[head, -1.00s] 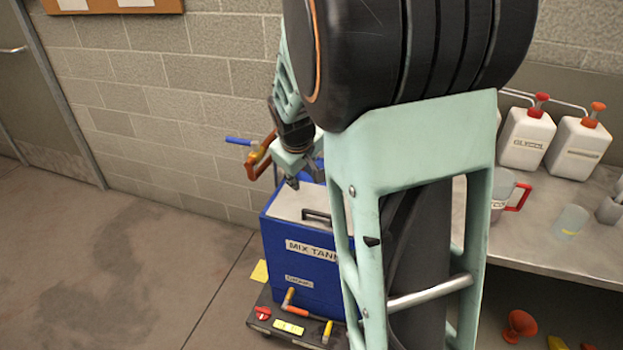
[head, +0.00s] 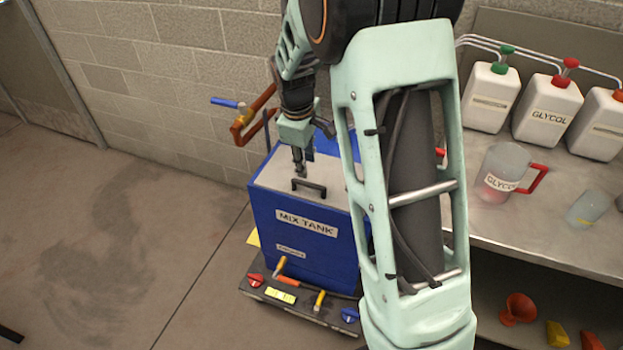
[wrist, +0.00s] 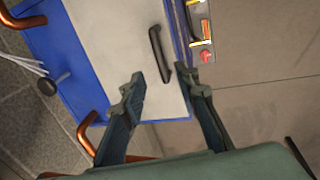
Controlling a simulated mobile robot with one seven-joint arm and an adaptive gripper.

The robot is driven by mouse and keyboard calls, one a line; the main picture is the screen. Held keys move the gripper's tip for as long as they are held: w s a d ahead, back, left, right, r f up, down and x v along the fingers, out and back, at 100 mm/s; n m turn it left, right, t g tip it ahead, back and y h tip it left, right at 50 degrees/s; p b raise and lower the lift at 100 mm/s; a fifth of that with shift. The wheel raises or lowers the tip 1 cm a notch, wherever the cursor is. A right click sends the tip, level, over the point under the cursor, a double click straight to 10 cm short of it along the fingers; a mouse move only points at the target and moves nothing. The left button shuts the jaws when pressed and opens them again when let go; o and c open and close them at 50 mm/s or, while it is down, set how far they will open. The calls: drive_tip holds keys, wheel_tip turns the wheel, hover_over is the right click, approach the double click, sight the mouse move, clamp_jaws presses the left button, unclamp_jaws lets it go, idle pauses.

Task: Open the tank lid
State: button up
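The blue mix tank (head: 300,240) stands on a dark low base, with a "MIX TANK" label on its front. Its pale grey lid (head: 268,178) lies flat and closed on top, with a black bar handle (head: 309,187) near the front edge. My gripper (head: 299,168) is above the lid, just behind the handle, pointing down. In the wrist view my gripper (wrist: 162,86) has its two fingers spread apart with nothing between them. The lid (wrist: 105,40) and the handle (wrist: 159,54) show beyond the fingertips; the handle lies ahead of the gap.
Copper pipes with a blue-handled valve (head: 228,103) stand behind the tank on the left. Coloured valves, including a red knob (head: 255,280), sit on the base in front. A metal bench (head: 500,225) with jugs and a glycol pitcher (head: 503,172) is on the right.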

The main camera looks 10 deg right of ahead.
sight(309, 184)
drive_tip(key=f, duration=0.2)
drive_tip(key=w+f, duration=0.1)
drive_tip(key=f, duration=0.2)
drive_tip(key=d+f+b, duration=0.1)
drive_tip(key=f, duration=0.2)
drive_tip(key=shift+w+f, duration=0.15)
drive_tip(key=shift+w, duration=0.05)
clamp_jaws()
